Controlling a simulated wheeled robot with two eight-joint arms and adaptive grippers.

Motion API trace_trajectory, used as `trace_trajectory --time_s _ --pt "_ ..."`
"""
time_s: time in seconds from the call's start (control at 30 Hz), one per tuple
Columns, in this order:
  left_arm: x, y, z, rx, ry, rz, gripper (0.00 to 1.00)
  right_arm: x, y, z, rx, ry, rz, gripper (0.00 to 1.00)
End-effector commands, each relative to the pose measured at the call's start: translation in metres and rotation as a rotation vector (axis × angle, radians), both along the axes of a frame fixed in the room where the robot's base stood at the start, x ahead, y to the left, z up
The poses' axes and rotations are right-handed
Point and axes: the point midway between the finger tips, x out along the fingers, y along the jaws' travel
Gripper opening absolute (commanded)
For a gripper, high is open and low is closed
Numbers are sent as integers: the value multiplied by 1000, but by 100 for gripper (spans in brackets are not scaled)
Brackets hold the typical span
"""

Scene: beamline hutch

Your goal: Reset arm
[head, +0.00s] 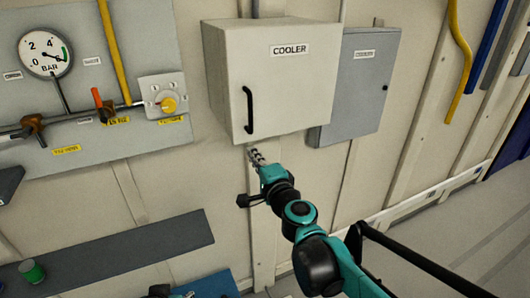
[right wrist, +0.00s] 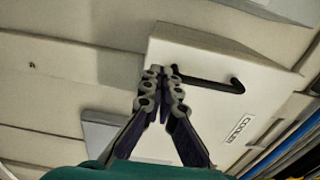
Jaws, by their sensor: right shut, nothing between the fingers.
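My right arm reaches up from the lower right in the head view. Its gripper (head: 256,156) is shut and empty, just below the bottom edge of the white cooler box (head: 285,75). The same gripper (right wrist: 162,75) shows in the right wrist view with its fingertips together. There the tips overlap the picture near one end of the black door handle (right wrist: 215,80); I cannot tell whether they touch it. In the head view the handle (head: 249,110) is upright on the closed cooler door, above the fingertips. My left gripper is not clearly in view.
A grey wall cabinet (head: 362,85) hangs right of the cooler. A gauge panel (head: 95,60) with pipes and a yellow knob (head: 168,104) is at left. A dark shelf (head: 125,250) carries a green cup (head: 32,272). Open floor (head: 440,240) lies at right.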

Motion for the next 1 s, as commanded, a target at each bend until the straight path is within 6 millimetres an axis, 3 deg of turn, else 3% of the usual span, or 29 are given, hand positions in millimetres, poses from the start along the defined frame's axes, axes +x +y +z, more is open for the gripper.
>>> trace_trajectory --time_s 0.2,0.37,0.47,0.53,0.67,0.77,1.0 --pt "0 0 -6 0 0 0 36 -21 32 -1 0 0 4 0" --pt "0 0 -9 0 0 0 36 -29 41 -3 -8 -3 4 0" --pt "0 0 -25 0 0 0 36 -37 39 -17 -62 -21 24 0" --pt "0 0 -45 0 0 0 36 -47 37 -39 -145 -44 57 0" --pt "0 0 -94 0 0 0 36 -77 29 -104 -380 -72 146 0" --pt "0 0 -130 0 0 0 36 -103 18 -168 -585 -61 223 0" --pt "0 0 -210 0 0 0 36 -168 -39 -338 -1051 100 375 0"
